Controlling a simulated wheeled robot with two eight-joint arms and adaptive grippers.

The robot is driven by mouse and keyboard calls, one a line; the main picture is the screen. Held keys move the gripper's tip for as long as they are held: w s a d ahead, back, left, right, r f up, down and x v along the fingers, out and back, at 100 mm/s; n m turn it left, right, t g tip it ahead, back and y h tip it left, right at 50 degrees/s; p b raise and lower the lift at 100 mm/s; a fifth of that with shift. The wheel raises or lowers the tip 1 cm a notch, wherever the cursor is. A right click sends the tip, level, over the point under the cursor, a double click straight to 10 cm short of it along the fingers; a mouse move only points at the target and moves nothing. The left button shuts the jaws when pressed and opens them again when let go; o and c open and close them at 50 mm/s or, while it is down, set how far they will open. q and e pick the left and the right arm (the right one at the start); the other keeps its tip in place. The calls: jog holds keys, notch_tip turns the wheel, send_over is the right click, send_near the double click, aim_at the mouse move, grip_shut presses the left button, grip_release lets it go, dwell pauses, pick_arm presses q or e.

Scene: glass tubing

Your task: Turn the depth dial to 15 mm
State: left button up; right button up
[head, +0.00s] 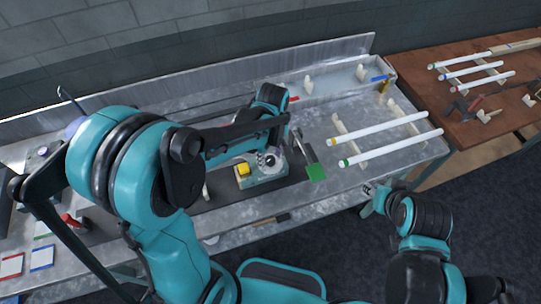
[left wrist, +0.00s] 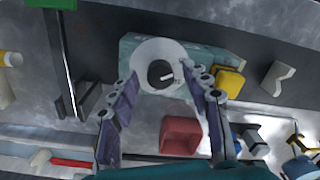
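The depth dial (left wrist: 160,73) is a black knob with a pale pointer line on a round white face; its scale is too small to read. It sits on a grey-green block (head: 266,180) with a yellow part (head: 243,170) beside it. In the left wrist view the pointer line points to the right. My left gripper (left wrist: 164,80) is open, its fingers on either side of the dial face, apart from the knob. In the head view the left gripper (head: 267,157) is over the block and partly hides the dial. My right gripper (head: 372,197) is by the bench's front edge; its fingers are unclear.
White glass tubes (head: 384,127) rest on wooden supports further right. A red block (left wrist: 180,136) shows near my left fingers in the wrist view. A wooden table (head: 485,80) with more tubes stands at the right.

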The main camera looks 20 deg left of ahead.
pick_arm(q)
notch_tip(320, 180, up, 12)
dwell(0.6)
jog(key=shift+w, duration=0.1)
dwell(0.4)
jog(key=m+t+b, duration=0.3)
jog(key=m, duration=0.1)
send_near(271, 159)
jog(key=s+a+r, duration=0.1)
jog(key=s+a, duration=0.1)
jog(key=a, duration=0.1)
jog(key=s+a+f+m+t+b, duration=0.2)
jog(key=s+f+m+t+b, duration=0.1)
jog(key=m, duration=0.4)
jog(key=shift+s+a+f+t, duration=0.25)
jog(key=shift+s+f+t, duration=0.5)
jog(key=shift+s, duration=0.25)
